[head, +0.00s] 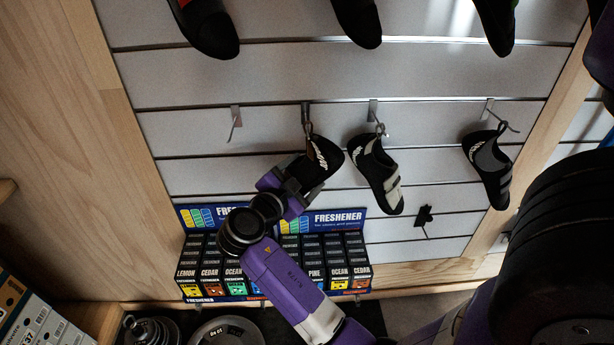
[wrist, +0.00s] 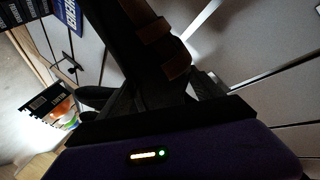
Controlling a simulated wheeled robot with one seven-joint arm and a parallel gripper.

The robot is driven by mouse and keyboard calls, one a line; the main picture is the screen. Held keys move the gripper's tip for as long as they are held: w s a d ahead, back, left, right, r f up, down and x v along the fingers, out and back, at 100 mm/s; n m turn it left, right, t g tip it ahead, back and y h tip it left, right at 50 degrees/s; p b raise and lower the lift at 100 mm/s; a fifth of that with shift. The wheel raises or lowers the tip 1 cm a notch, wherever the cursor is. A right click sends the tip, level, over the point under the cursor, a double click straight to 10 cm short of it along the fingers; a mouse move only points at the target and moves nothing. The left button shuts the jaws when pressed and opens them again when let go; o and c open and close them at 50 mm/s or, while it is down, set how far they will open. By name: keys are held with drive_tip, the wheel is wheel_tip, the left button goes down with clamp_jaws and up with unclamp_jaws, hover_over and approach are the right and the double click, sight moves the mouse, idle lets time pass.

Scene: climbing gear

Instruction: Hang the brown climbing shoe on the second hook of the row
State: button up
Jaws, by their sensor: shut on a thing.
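The brown climbing shoe (head: 322,158) looks nearly black in the head view; brown straps show on it in the wrist view (wrist: 163,42). My gripper (head: 291,182) is shut on the shoe from the lower left, and the fingers also show in the wrist view (wrist: 160,97). The shoe is up against the slatted wall, with its pull loop (head: 308,129) at the top. The second hook (head: 306,111) of the row is right at this loop. I cannot tell whether the loop is around the hook or only in front of it. The first hook (head: 235,120) is empty.
A grey-black shoe (head: 378,174) hangs close on the right, and another shoe (head: 488,165) hangs farther right. Several shoes hang above. A freshener display (head: 335,268) stands below my gripper. A small black holder (head: 424,216) is on the wall. The wall around the first hook is clear.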

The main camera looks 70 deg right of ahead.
drive_tip(key=shift+w+d+f+b, duration=0.15)
drive_tip(key=shift+d+f+b, duration=0.45)
drive_tip(key=shift+b, duration=0.45)
drive_tip(key=o, duration=2.1)
drive_tip(key=shift+c, duration=0.2)
drive_tip(key=shift+w, duration=0.1)
